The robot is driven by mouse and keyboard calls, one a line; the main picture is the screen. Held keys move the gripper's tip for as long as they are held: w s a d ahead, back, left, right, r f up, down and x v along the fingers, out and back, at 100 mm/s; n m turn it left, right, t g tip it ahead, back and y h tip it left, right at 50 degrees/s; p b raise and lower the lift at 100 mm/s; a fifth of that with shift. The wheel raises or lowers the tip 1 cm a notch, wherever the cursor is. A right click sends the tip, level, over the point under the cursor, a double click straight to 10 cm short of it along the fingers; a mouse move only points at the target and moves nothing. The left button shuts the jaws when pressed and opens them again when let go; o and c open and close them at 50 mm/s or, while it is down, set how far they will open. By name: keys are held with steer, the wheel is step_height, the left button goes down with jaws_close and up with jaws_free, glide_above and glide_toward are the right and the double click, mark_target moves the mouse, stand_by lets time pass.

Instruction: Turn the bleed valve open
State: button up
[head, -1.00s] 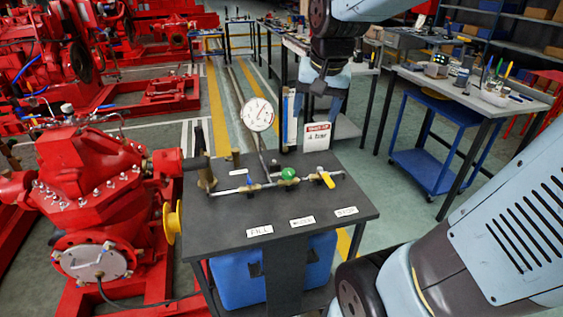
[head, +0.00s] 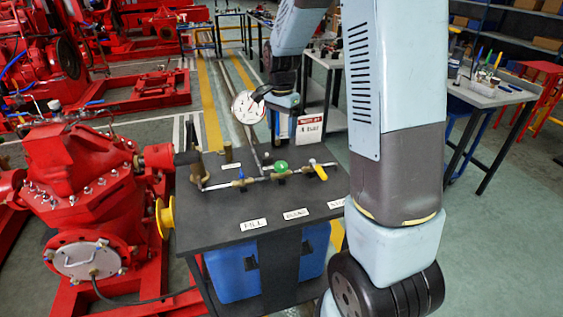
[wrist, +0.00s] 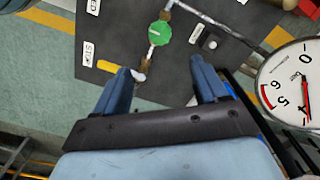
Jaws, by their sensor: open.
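The bleed valve appears to be the green round handle (head: 281,167) on the pipe along the dark bench top, behind the middle label (head: 296,213), which is hard to read. The same green handle (wrist: 160,32) shows in the wrist view beside a label ending in "ED" (wrist: 93,6). My gripper (wrist: 163,72) is open and empty, with its two blue fingers spread apart. The green handle lies beyond the fingertips, roughly between them sideways, and not touched. In the head view my gripper (head: 283,100) hangs above the back of the bench, partly in front of the gauge.
A dial gauge (head: 248,107) stands close to my gripper and also shows in the wrist view (wrist: 293,85). A sign (head: 309,128) stands behind. A red pump (head: 85,190) is at left.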

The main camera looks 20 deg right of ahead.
mark_target(282, 164)
step_height(282, 164, down, 14)
steer(key=shift+r, duration=0.1)
stand_by(0.5)
steer(key=shift+c, duration=0.3)
steer(key=c, duration=1)
